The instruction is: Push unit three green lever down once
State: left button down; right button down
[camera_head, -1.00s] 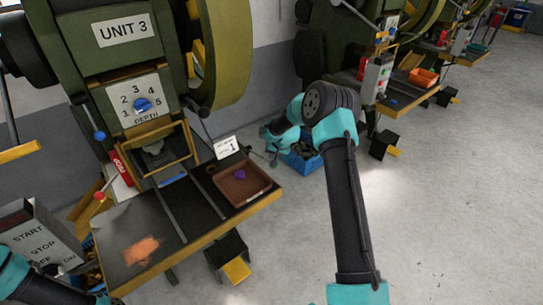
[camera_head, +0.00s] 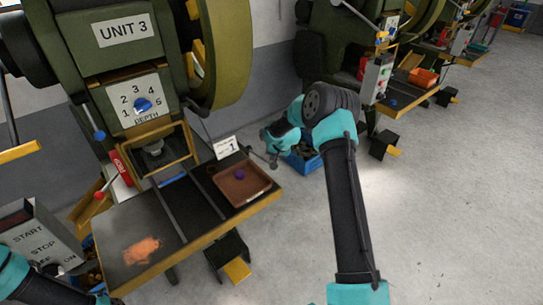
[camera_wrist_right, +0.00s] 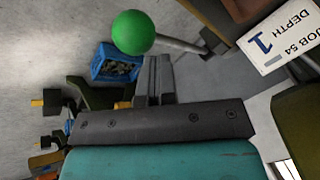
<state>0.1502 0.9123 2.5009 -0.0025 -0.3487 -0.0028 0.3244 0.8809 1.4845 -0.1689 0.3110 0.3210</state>
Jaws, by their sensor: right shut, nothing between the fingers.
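Unit three is the green press with the sign "UNIT 3" (camera_head: 123,29). Its green lever ball (camera_wrist_right: 133,32) shows in the right wrist view, on a metal rod that runs right to a dark mount. I cannot make the ball out in the head view. My right gripper (camera_head: 272,161) is beside the right end of the press table. It is shut and empty; its fingers (camera_wrist_right: 154,76) are close to the ball and rod in the wrist view. I cannot tell whether they touch. My left arm shows at the lower left, but its gripper is out of view.
A brown tray (camera_head: 257,184) with a purple item lies on the press table. A job card (camera_head: 226,147) stands behind it. A start/stop box (camera_head: 38,240) is at the left. A blue crate (camera_head: 306,165) is behind my right gripper. Floor at the right is clear.

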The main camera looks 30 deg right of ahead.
jog(key=shift+s+f, duration=0.2)
jog(key=shift+f, duration=0.25)
dwell(0.5)
jog(key=shift+r, duration=0.15)
dwell(0.4)
jog(key=shift+w+a+r, duration=0.1)
jog(key=shift+w+r, duration=0.25)
jog(key=shift+r, duration=0.55)
jog(key=shift+w+d+r, duration=0.1)
jog(key=shift+w+r, duration=0.25)
jog(key=shift+r, duration=0.5)
jog(key=shift+w+a+r, duration=0.1)
jog(key=shift+w+r, duration=0.25)
jog(key=shift+r, duration=0.55)
jog(key=r, duration=0.1)
jog(key=w+r, duration=0.1)
jog(key=r, duration=0.2)
jog(key=shift+w+a+r, duration=0.15)
jog(key=shift+w+r, duration=0.2)
jog(key=shift+w, duration=0.05)
